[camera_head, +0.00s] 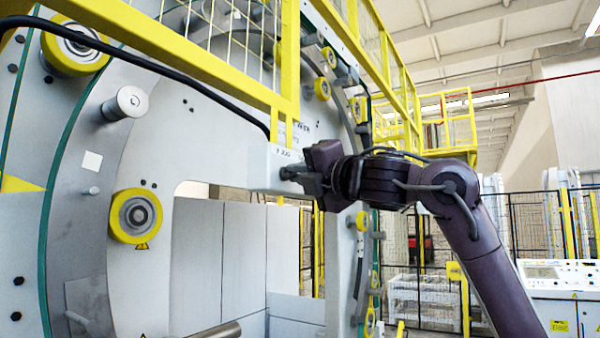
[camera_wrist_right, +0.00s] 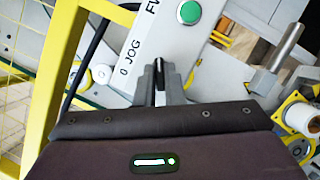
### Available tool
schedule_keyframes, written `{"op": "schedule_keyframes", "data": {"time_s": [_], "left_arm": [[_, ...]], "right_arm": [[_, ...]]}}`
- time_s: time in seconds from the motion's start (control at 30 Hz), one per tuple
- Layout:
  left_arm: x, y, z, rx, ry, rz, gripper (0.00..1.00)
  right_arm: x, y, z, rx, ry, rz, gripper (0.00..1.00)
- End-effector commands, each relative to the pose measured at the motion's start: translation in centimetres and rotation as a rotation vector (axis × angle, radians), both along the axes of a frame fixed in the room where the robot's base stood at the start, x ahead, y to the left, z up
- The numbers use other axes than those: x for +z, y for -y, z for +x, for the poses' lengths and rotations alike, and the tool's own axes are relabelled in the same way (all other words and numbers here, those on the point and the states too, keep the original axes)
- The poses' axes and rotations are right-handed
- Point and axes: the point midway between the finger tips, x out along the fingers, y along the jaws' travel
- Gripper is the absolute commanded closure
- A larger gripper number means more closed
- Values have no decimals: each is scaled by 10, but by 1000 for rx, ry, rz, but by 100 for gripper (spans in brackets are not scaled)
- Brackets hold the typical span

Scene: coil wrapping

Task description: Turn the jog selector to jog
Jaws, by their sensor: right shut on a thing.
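The white control box (camera_head: 266,170) hangs at the end of a yellow frame, in front of the big ring machine. In the right wrist view its face (camera_wrist_right: 150,25) carries the printed label "0 JOG" and a round green button (camera_wrist_right: 190,12). My right gripper (camera_head: 288,173) reaches in from the right and meets the right side of the box. In the right wrist view its fingers (camera_wrist_right: 160,82) are closed together at the box, just beside the "0 JOG" label. The jog selector is hidden between the fingers, so its position cannot be read. My left gripper is not in view.
A yellow mesh guard (camera_head: 235,85) runs above the box, and a black cable (camera_head: 190,70) passes to its left. Yellow rollers (camera_head: 135,216) line the grey ring. A white console (camera_head: 560,290) stands at the lower right, with black mesh fencing behind.

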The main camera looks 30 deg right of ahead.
Motion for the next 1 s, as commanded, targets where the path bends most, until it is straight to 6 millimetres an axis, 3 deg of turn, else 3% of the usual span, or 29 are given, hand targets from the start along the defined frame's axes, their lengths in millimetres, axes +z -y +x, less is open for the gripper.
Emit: {"op": "schedule_keyframes", "data": {"time_s": [0.5,1.0], "left_arm": [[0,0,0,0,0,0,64],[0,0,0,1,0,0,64]], "right_arm": [[5,0,-1,0,-205,359,100],[5,0,-1,0,-271,471,100]]}}
